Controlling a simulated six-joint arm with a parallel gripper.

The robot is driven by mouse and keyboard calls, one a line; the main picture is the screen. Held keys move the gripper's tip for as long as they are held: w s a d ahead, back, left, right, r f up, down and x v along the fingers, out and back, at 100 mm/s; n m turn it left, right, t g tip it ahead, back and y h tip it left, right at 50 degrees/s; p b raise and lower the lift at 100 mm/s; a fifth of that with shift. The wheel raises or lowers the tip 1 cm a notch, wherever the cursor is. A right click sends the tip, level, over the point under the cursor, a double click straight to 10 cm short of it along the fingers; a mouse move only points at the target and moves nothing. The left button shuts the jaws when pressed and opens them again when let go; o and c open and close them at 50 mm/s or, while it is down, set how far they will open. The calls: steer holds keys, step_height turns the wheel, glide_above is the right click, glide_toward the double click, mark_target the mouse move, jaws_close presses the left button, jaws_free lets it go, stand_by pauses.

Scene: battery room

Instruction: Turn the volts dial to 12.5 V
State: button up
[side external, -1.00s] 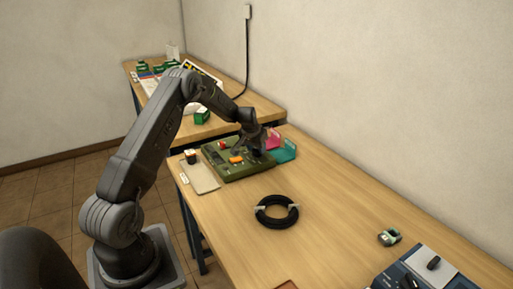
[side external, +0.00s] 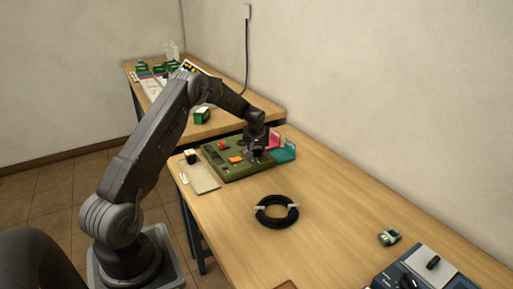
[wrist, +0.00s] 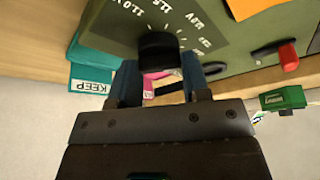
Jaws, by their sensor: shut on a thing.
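The volts dial has a black knob (wrist: 158,52) in the wrist view, on the face of an olive-green panel (wrist: 105,22). White scale marks fan around it; 11.0 V is legible at the upper left, and the others are slanted and hard to read. The knob's pointer is not clear, so I cannot tell its setting. My gripper (wrist: 159,76) is shut on the knob, one blue-grey finger on each side. In the side view my gripper (side external: 257,150) is over the right part of the panel (side external: 238,178) and mostly hides the dial.
A teal bin marked KEEP (wrist: 91,86) and a pink bin (wrist: 165,88) stand beside the panel. An orange piece (wrist: 266,36) and a red switch (wrist: 288,57) are on the panel. A black cable coil (side external: 276,212) lies nearer on the table, with clear wood around it.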

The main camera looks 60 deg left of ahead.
steer(key=shift+n, duration=0.4)
steer(key=o, duration=0.9)
steer(key=shift+o, duration=0.2)
steer(key=v, duration=1.3)
steer(key=shift+d+r, duration=0.2)
steer(key=shift+r, duration=0.2)
steer(key=shift+w, duration=0.15)
